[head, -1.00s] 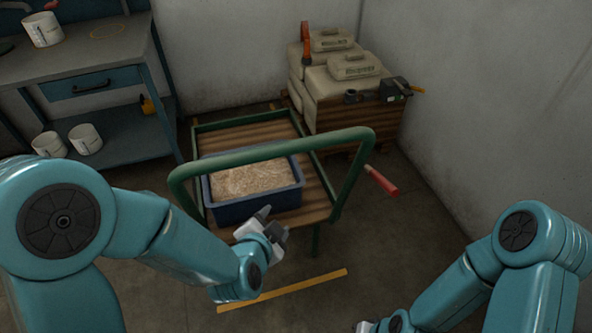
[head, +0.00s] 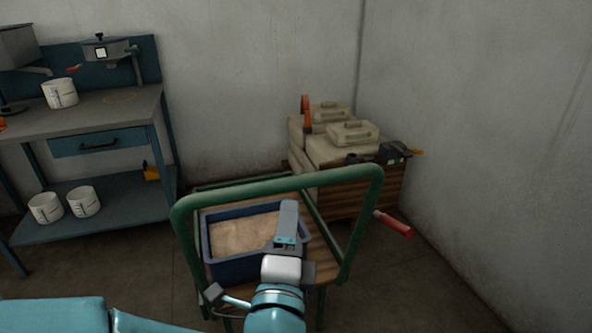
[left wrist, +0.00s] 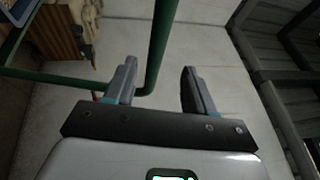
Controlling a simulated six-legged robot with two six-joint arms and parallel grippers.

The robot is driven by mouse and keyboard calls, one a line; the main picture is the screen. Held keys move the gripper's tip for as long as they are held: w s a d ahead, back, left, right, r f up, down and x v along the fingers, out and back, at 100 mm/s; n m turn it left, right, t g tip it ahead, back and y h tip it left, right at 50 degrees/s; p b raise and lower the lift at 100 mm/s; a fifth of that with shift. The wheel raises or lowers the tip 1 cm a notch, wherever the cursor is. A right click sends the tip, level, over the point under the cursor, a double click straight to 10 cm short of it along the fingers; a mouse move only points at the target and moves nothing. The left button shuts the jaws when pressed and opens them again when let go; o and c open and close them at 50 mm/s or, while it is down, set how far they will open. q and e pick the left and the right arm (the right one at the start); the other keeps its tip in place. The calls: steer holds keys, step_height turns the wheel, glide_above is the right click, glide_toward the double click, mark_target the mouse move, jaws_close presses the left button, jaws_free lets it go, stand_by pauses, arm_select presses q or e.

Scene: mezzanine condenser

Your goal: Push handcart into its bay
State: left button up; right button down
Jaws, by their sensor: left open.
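The handcart has a green tubular push handle (head: 275,186) facing me and a slatted wooden deck (head: 323,262). A blue tub (head: 234,268) of pale grainy material sits on the deck. My left gripper (head: 289,212) is open and empty, its fingers pointing up just below the handle's top bar and overlapping the tub in the picture. In the left wrist view, the handle's tube (left wrist: 160,45) bends across behind the open fingers (left wrist: 162,85); I cannot tell whether they touch it. My right gripper is out of view. No bay marking shows now.
A blue workbench (head: 125,106) with white jugs stands left.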

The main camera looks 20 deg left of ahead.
mark_target(294, 177)
arm_select(q)
steer(key=b+x, duration=0.1)
steer(key=x, duration=1.1)
steer(key=shift+w+f, duration=0.15)
steer(key=shift+w, duration=0.05)
jaws_close()
